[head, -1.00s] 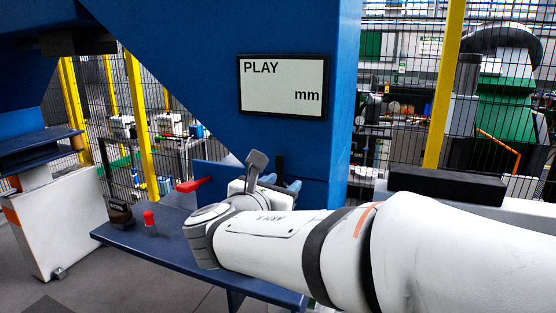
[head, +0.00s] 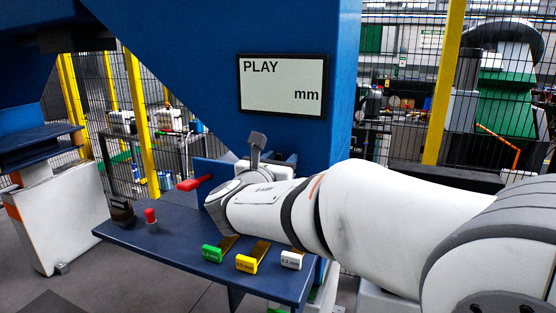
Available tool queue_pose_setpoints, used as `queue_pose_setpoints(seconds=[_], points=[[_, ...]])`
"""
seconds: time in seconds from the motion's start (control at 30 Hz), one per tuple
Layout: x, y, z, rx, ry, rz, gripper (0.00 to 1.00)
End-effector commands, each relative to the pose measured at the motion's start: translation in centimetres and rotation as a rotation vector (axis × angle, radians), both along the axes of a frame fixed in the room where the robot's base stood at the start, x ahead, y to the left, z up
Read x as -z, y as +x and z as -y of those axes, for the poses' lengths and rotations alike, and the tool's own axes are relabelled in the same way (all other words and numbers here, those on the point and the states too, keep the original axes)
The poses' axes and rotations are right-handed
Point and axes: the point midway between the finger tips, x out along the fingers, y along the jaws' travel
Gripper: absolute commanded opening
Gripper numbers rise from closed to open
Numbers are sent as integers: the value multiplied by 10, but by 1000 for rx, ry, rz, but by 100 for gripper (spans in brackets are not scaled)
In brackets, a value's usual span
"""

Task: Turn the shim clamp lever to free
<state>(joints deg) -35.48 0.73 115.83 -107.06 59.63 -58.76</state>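A red-handled lever (head: 194,184), which looks like the shim clamp lever, sticks out to the left from the blue frame above the bench. Its pivot end is close to my wrist, and I cannot read its setting. My arm reaches in from the right, with its wrist in front of the blue frame just right of the red handle. A grey piece stands up at the wrist's top. My gripper's fingertips are hidden behind my own arm, so whether it holds anything does not show.
A blue bench (head: 170,240) carries a red knob (head: 150,215), a dark box (head: 121,210) and green (head: 212,253), yellow (head: 246,264) and white (head: 291,260) shim tags. The display (head: 282,86) reads PLAY mm without a number. A mesh fence (head: 400,120) stands behind.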

Motion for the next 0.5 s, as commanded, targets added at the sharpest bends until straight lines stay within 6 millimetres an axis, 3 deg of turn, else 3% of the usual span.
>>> queue_pose_setpoints(seconds=[0.07,0.5], points=[[0,0,0,0,0,0,38],[0,-1,-1,-1,0,0,2]])
